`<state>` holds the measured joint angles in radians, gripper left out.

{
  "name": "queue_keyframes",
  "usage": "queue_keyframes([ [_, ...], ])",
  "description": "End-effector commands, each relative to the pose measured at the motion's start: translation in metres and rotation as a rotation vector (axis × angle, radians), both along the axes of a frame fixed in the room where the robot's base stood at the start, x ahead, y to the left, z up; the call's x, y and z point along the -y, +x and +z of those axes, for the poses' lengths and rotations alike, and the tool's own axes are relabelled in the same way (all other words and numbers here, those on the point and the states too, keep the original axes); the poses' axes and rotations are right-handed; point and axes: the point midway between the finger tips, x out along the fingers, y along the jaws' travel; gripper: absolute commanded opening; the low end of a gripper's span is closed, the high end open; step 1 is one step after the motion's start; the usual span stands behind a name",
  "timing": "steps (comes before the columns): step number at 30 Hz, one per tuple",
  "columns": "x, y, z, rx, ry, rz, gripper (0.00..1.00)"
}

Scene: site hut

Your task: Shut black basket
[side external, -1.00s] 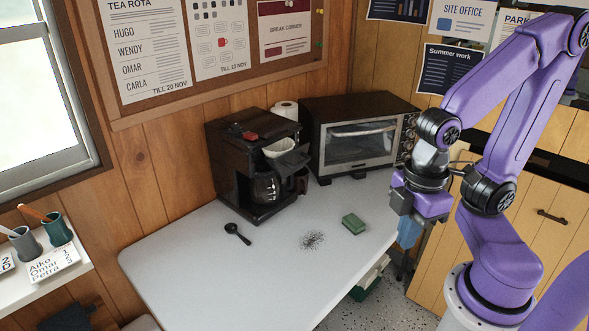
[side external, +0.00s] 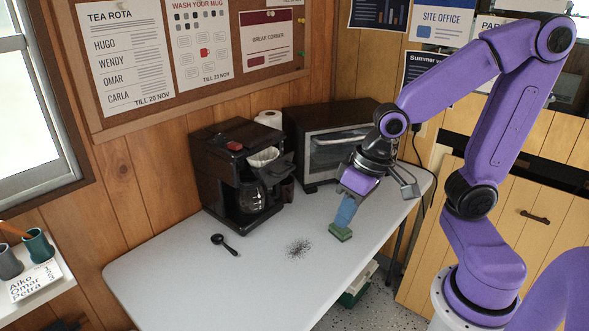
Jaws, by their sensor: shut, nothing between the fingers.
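The black basket (side external: 279,172) juts out of the front of the black coffee maker (side external: 212,165), with a white paper filter (side external: 263,157) in it. It stands swung out, open, above the glass carafe (side external: 251,197). My gripper (side external: 342,224), with blue fingers, points down at the right part of the table, well to the right of the basket and apart from it. Its fingers are shut and hold nothing. The fingertips are at the green sponge (side external: 340,234) in the picture; I cannot tell whether they touch it.
The white table (side external: 190,275) bears a black scoop (side external: 224,243) and a patch of dark grounds (side external: 298,247). A toaster oven (side external: 318,148) stands behind, right of the coffee maker, with a paper roll (side external: 268,119) between them. The table's front left is clear.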

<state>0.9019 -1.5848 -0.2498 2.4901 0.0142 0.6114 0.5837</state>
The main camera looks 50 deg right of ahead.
Motion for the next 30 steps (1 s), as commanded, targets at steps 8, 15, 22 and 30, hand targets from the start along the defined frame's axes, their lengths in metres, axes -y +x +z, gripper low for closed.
queue_keyframes([
  [8, 0.062, 0.088, 0.011, 0.094, 0.285, -0.842, 0.00],
  [15, 0.126, 0.131, 0.022, 0.182, 0.522, -1.360, 0.00],
  [22, 0.147, 0.141, 0.026, 0.211, 0.606, -1.510, 0.00],
  [30, 0.147, 0.154, 0.011, 0.209, 0.604, -1.510, 0.00],
])
